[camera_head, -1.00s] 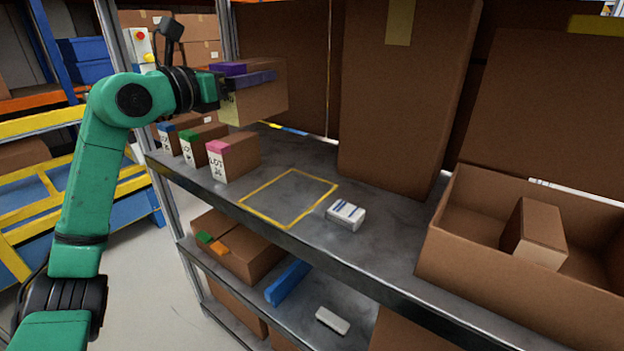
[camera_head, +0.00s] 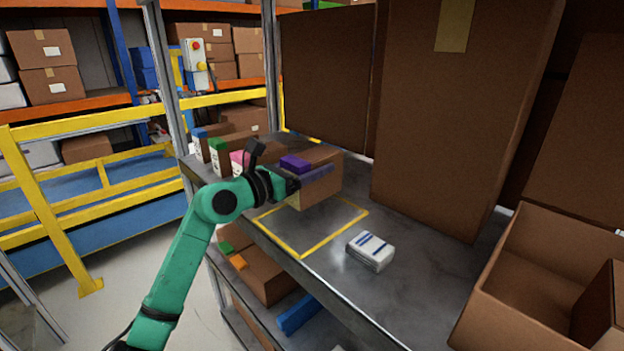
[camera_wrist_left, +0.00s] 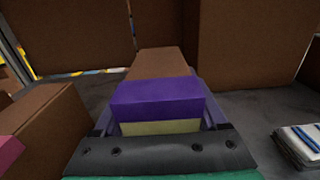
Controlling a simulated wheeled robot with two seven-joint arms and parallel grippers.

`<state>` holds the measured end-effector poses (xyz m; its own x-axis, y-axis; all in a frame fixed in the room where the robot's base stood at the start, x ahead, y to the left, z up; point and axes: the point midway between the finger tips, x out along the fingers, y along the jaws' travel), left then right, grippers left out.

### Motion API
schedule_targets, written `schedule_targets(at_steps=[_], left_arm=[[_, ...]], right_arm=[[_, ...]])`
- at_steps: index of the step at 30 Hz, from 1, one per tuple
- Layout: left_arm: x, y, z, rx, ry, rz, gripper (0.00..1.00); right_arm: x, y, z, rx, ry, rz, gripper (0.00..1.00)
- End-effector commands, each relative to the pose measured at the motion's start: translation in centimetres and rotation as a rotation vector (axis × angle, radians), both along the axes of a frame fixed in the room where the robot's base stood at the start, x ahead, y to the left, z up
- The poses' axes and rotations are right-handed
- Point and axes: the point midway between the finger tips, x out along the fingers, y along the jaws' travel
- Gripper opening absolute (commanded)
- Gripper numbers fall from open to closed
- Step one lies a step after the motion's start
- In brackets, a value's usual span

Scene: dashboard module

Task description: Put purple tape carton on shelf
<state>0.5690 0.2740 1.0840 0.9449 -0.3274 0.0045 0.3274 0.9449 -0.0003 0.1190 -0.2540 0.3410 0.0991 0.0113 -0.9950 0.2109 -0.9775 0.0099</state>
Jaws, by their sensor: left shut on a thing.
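The purple tape carton (camera_head: 323,184) is a brown box with purple tape on its top edge. It is at the far end of the yellow outlined rectangle (camera_head: 347,223) on the shelf (camera_head: 420,268). My left gripper (camera_head: 312,177) is shut on it, with a finger along its side. In the left wrist view the carton (camera_wrist_left: 158,98) sits upright between the fingers. I cannot tell whether its underside touches the shelf. My right gripper is not in view.
Cartons with blue, green and pink (camera_head: 237,160) tape stand left of the held carton. A white packet with blue stripes (camera_head: 370,251) lies right of the outline. A tall brown box (camera_head: 450,130) stands behind, and an open box (camera_head: 535,280) is at the right.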

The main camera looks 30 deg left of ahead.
Motion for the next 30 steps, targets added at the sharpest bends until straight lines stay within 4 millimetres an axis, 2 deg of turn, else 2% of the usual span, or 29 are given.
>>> schedule_targets(at_steps=[1,3,10,11,12,20,23,26,30], left_arm=[[0.0,-0.1,-1.2,-0.005,0.003,-0.002,0.00],[0.0,0.0,-2.2,-0.004,0.000,-0.001,0.00],[0.0,0.0,-2.4,-0.001,-0.002,-0.001,0.00],[0.0,0.0,-2.6,0.000,0.002,-0.001,0.86],[0.0,0.0,-2.6,0.000,0.002,-0.001,1.00],[0.0,0.0,-2.6,0.000,0.002,-0.001,1.00],[-0.7,0.3,-2.7,0.002,0.002,0.000,1.00],[-2.2,0.8,-3.0,0.002,0.003,0.000,1.00],[-5.2,1.8,-3.1,0.004,0.004,-0.001,1.00]], right_arm=[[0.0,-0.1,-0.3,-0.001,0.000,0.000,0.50],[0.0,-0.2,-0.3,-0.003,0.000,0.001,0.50],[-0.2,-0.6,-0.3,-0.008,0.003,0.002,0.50],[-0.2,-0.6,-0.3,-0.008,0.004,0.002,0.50],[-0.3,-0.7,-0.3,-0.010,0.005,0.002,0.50],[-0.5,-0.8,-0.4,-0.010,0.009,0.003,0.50],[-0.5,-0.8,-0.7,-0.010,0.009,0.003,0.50],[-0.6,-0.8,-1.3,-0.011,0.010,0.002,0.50],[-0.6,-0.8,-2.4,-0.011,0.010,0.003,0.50]])
